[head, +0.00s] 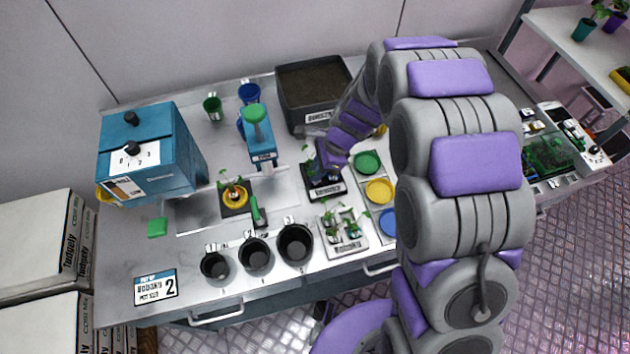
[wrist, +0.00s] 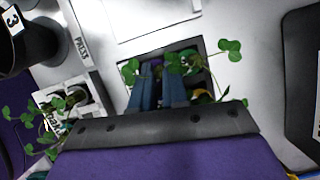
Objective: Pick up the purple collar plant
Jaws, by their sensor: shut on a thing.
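The purple collar plant (wrist: 155,68) shows in the wrist view as a small purple patch and green leaves at my fingertips. My gripper (wrist: 159,85) has its two blue fingers shut on it, over a dark square tray (wrist: 207,84). Other plants with green and yellow collars stand in the same tray, close to the fingers. In the head view, the dark labelled tray (head: 327,190) sits on the bench, with leaves showing above it. My purple gripper reaches down at its back right, and my arm hides the fingertips. I cannot tell whether the plant is clear of the tray.
A white tray of seedlings (head: 344,233) stands in front. Green (head: 366,163), yellow (head: 379,190) and blue discs lie to the right. Three black pots (head: 256,257) line the front left. A blue press (head: 257,140) and soil bin (head: 313,92) stand behind.

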